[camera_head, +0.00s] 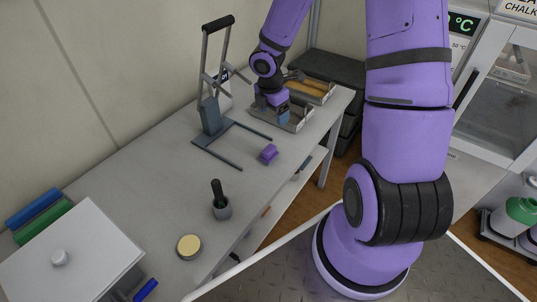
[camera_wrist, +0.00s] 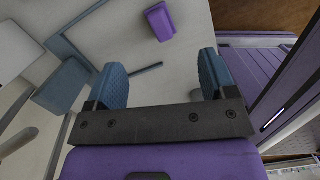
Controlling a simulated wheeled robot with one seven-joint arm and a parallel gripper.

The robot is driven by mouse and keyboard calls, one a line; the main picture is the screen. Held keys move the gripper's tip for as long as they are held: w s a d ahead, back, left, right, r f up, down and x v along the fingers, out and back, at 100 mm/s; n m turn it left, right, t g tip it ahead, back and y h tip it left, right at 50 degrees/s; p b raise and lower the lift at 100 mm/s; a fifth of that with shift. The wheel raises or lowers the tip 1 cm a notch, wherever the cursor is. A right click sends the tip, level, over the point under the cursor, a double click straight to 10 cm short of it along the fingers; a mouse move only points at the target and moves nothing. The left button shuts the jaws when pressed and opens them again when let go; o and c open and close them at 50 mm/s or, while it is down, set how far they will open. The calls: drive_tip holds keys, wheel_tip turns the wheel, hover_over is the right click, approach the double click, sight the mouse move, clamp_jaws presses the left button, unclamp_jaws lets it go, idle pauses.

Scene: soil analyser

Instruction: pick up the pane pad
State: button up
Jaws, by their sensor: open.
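A small purple block (camera_head: 268,153), which looks like the pane pad, lies on the grey table (camera_head: 130,165) near its front edge. It also shows at the top of the wrist view (camera_wrist: 159,21), beyond my fingertips and apart from them. My gripper (camera_head: 277,117) is over the far part of the table, above a grey tray (camera_head: 296,123) and farther back than the block. In the wrist view its two blue fingers stand wide apart, with nothing between them (camera_wrist: 160,78).
A blue-grey frame stand (camera_head: 211,115) with a black-handled upright stands left of my gripper. Another tray (camera_head: 318,97) with brown-handled tools lies behind. A mortar with pestle (camera_head: 221,208), a round tin (camera_head: 189,246) and a white lidded box (camera_head: 75,255) are nearer. Bare tabletop surrounds the block.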

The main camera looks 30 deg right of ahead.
sight(268, 151)
drive_tip(key=f+n, duration=0.1)
drive_tip(key=f, duration=0.1)
drive_tip(key=f+n+y, duration=0.1)
drive_tip(key=f, duration=0.1)
drive_tip(key=a+f+n, duration=0.1)
drive_tip(key=f, duration=0.2)
drive_tip(key=shift+w+f+y, duration=0.1)
drive_tip(key=shift+w+y, duration=0.1)
drive_tip(key=shift+y, duration=0.1)
drive_tip(key=shift+a+f, duration=0.1)
drive_tip(key=shift+f, duration=5.15)
drive_tip(key=shift+c, duration=0.4)
drive_tip(key=c, duration=1.2)
drive_tip(key=shift+r, duration=0.2)
drive_tip(key=shift+r, duration=1.65)
drive_tip(key=shift+s+a, duration=0.3)
drive_tip(key=shift+a, duration=0.2)
drive_tip(key=shift+s+a+r, duration=0.25)
drive_tip(key=shift+s+a, duration=1.3)
drive_tip(key=shift+a, duration=0.35)
drive_tip(key=shift+s+a+r, duration=0.2)
drive_tip(key=shift+s+a, duration=1.35)
drive_tip(key=shift+a, duration=0.4)
drive_tip(key=shift+s+a+r, duration=0.25)
drive_tip(key=shift+s+a, duration=1.3)
drive_tip(key=shift+a, duration=0.35)
